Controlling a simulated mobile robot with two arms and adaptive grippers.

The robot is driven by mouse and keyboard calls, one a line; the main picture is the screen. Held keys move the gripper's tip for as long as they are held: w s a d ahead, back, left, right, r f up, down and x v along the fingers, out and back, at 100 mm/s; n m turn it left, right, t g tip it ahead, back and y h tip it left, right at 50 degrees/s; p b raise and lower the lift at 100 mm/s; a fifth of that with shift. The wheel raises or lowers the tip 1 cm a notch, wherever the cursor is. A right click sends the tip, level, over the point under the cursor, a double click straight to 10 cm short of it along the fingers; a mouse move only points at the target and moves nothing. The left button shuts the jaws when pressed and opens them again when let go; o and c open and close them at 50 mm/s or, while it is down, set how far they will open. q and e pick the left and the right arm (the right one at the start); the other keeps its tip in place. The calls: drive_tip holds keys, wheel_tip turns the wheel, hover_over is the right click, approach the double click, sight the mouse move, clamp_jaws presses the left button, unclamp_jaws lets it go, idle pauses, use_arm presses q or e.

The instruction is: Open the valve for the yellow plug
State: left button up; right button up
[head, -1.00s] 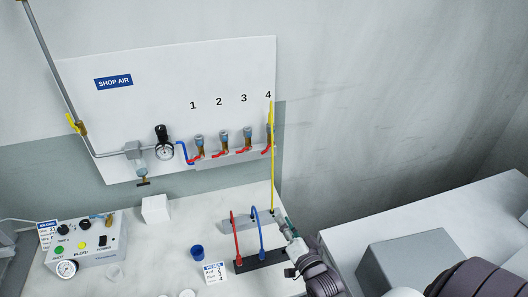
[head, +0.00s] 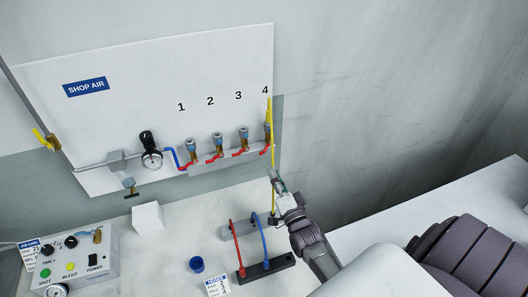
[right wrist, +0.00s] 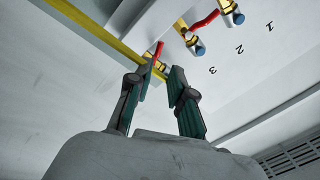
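A row of valves with red handles sits on the white wall panel under the numbers 1 to 4. The valve under number 4 (head: 267,131) has a red handle and a yellow hose (head: 274,150) running straight down past it to the bench. My right gripper (head: 277,181) is raised below this valve, close to the hose, and holds nothing. In the right wrist view, its fingers (right wrist: 160,74) are apart; a valve with a red handle (right wrist: 158,51) shows beyond the tips, and the yellow hose (right wrist: 90,28) crosses at upper left. My left gripper is out of view.
A red hose (head: 236,245) and a blue hose (head: 261,238) stand at a black block (head: 267,266) on the bench. A blue cup (head: 197,265), a white cube (head: 148,218) and a control box (head: 85,258) are farther left. The wall right of the panel is bare.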

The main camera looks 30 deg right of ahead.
sight(263, 153)
drive_tip(key=p+x, duration=0.1)
drive_tip(key=x, duration=0.7)
drive_tip(key=shift+w, duration=0.2)
drive_tip(key=shift+w+d, duration=0.1)
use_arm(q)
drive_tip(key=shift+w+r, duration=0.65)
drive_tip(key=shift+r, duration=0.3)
use_arm(e)
clamp_jaws()
